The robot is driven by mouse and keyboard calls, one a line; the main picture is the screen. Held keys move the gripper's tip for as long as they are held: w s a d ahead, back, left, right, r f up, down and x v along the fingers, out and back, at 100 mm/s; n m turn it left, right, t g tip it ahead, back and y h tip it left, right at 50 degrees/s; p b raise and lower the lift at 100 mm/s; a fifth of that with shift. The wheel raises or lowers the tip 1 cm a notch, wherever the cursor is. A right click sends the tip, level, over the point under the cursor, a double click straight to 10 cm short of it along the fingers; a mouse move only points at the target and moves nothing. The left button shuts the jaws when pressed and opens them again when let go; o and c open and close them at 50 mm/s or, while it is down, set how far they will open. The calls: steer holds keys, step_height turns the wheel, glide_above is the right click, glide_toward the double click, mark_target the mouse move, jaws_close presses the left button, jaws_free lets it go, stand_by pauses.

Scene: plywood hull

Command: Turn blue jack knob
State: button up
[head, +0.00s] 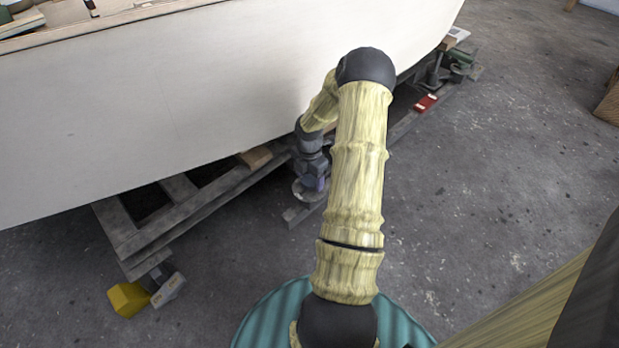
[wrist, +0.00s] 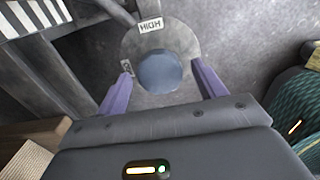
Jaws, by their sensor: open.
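The blue jack knob (wrist: 159,72) is a round blue cap in the middle of the wrist view. My gripper (wrist: 161,74) is open, with one purple finger on each side of the knob. Gaps show between the fingers and the knob, and I cannot tell the height between them. In the head view my gripper (head: 313,181) is low beside the hull, over the grey plate (head: 303,194); the knob is hidden there.
The white hull (head: 170,95) rises close behind my arm. It rests on a grey timber cradle (head: 190,210). A yellow block (head: 128,299) lies at the lower left. A red object (head: 426,103) and a green one (head: 463,66) are at upper right. The concrete floor at right is mostly clear.

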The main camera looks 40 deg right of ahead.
steer(key=c, duration=1)
